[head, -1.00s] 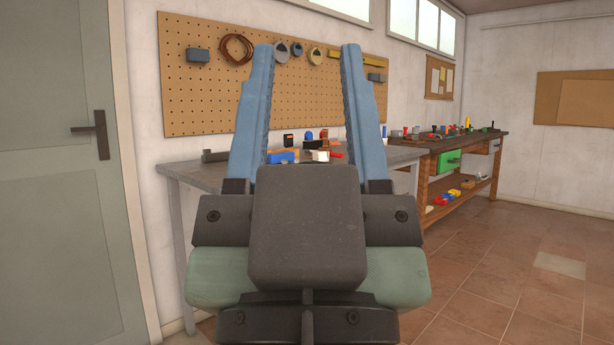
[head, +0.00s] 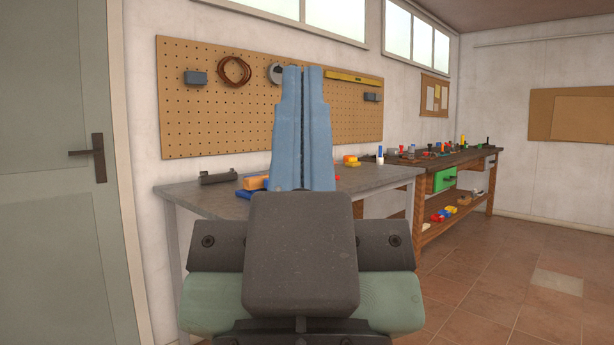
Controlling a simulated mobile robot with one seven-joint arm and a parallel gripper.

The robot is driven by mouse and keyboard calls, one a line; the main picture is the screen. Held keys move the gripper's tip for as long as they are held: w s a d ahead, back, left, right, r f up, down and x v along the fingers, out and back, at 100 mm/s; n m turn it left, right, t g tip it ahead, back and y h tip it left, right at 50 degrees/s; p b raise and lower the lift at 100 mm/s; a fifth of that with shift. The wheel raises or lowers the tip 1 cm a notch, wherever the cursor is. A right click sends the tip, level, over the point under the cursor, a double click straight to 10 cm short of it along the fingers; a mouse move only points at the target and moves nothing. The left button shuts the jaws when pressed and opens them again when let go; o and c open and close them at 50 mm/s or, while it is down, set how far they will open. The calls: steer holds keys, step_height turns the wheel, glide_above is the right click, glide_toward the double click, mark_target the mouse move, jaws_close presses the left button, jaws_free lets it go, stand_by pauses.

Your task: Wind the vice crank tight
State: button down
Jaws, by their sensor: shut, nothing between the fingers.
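My gripper (head: 304,72) stands upright in the middle of the head view, its two blue fingers pressed together with nothing between them. It is in front of a grey-topped table and touches nothing that I can see. I cannot clearly make out a vice crank. A green block-like part (head: 444,180) is on the front of the wooden workbench (head: 428,229), right of and beyond my gripper; it is too small to tell whether it belongs to a vice. My gripper hides part of the table and the wall board.
The grey table (head: 385,178) carries a dark grey tool (head: 218,176) and several coloured items. Several small tools stand on the wooden bench's top. A pegboard (head: 215,120) hangs behind the table and a door (head: 55,180) is at left. Tiled floor (head: 510,280) at right is clear.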

step_height(320, 180, up, 34)
steer(key=p, duration=3.2)
